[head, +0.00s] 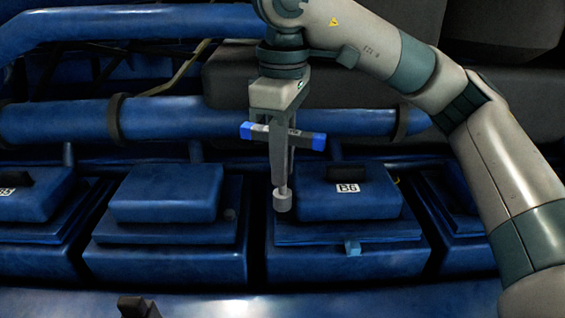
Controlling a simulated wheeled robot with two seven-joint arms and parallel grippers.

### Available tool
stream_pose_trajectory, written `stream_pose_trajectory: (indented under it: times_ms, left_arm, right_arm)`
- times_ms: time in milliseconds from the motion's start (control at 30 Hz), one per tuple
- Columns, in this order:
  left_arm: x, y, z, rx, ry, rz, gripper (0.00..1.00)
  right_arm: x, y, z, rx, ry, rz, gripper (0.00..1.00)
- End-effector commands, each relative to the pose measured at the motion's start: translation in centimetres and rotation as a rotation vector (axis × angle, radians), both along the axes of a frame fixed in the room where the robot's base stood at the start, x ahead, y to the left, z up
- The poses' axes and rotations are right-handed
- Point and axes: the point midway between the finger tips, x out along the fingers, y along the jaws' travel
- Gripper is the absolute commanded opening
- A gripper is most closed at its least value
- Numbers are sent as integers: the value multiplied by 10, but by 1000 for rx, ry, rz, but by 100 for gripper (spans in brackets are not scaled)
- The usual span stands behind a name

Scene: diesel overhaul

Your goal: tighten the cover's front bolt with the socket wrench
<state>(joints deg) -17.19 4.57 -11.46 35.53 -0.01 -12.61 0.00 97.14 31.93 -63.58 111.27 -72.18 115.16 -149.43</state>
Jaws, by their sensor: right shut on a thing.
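My right gripper (281,140) points down in the head view and is shut on the socket wrench. The wrench has a crossbar with bright blue ends (312,140) and a grey socket (282,200) at its lower end. The socket hangs in front of the left edge of the blue cover marked B6 (350,205). A small light-blue block (352,248) sits at the front of that cover, right of and lower than the socket; it may be the front bolt. The socket appears apart from it. My left gripper is not clearly seen.
A thick blue pipe (190,120) runs behind the covers. A dark piece (138,306) shows at the bottom edge; I cannot tell what it is.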

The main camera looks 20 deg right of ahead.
Motion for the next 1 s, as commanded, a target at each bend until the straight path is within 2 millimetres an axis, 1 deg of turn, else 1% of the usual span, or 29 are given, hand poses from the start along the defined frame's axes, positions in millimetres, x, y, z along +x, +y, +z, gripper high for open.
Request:
stream_pose_trajectory:
  times_ms: [33,233,733,867,1000]
  left_arm:
    - [0,0,4,0,0,0,36]
    - [0,0,11,0,0,0,36]
    - [0,0,13,0,0,0,36]
    - [0,0,22,0,0,0,36]
    - [0,0,36,0,0,0,36]
  right_arm:
    - [0,0,5,0,-1,0,0]
    - [0,0,14,0,0,0,0]
    - [0,0,17,1,-1,0,0]
    - [0,0,28,1,-1,-1,0]
    - [0,0,46,1,1,-1,0]
